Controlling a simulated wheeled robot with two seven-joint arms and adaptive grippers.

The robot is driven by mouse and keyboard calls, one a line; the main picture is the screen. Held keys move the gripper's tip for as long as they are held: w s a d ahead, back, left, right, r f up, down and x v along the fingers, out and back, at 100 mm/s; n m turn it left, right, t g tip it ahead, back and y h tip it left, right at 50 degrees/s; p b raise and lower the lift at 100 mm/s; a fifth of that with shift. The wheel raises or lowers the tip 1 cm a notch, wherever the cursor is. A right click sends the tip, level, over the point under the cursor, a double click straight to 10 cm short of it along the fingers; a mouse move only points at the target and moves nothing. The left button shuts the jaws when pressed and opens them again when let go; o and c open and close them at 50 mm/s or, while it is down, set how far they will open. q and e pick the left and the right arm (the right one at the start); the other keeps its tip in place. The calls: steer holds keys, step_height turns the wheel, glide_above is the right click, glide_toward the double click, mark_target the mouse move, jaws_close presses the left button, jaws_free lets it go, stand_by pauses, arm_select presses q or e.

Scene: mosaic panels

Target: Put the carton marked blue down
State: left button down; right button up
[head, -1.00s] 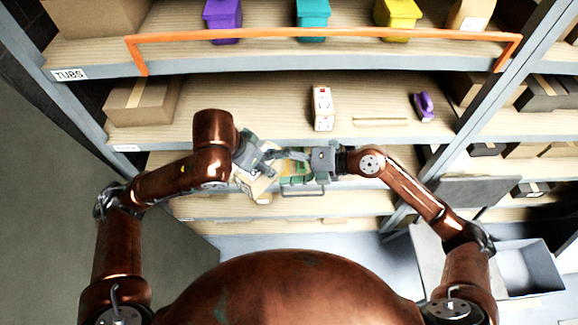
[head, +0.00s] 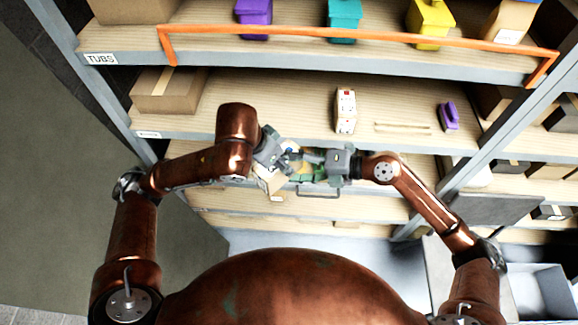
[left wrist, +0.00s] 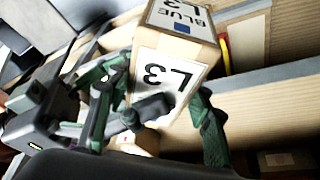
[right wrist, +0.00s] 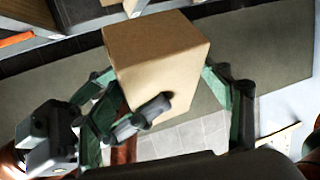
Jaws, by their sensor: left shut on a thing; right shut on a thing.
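The carton marked blue, a tan cardboard box, is held in front of the shelf in the head view (head: 270,181). In the left wrist view the carton (left wrist: 187,62) is tilted and shows white labels reading "BLUE L3" and a blue square. In the right wrist view its plain faces (right wrist: 155,50) show. My left gripper (head: 284,158) and my right gripper (head: 318,163) meet at the carton, and both appear shut on it. Green fingers flank it in the left wrist view (left wrist: 155,110) and the right wrist view (right wrist: 165,105). Its underside is hidden.
The upper shelf holds purple (head: 253,17), teal (head: 344,18) and yellow (head: 430,20) tubs behind an orange bar (head: 350,36).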

arm_select(q)
steer(key=shift+r, duration=0.1)
arm_select(e)
steer(key=c, duration=0.8)
arm_select(q)
steer(key=c, duration=1.4)
jaws_free()
steer(key=shift+c, duration=0.2)
arm_select(e)
steer(key=shift+r, duration=0.15)
steer(key=shift+c, duration=0.7)
arm_select(q)
steer(key=o, duration=0.6)
steer(key=shift+c, duration=0.2)
arm_select(e)
steer(key=shift+c, duration=1.3)
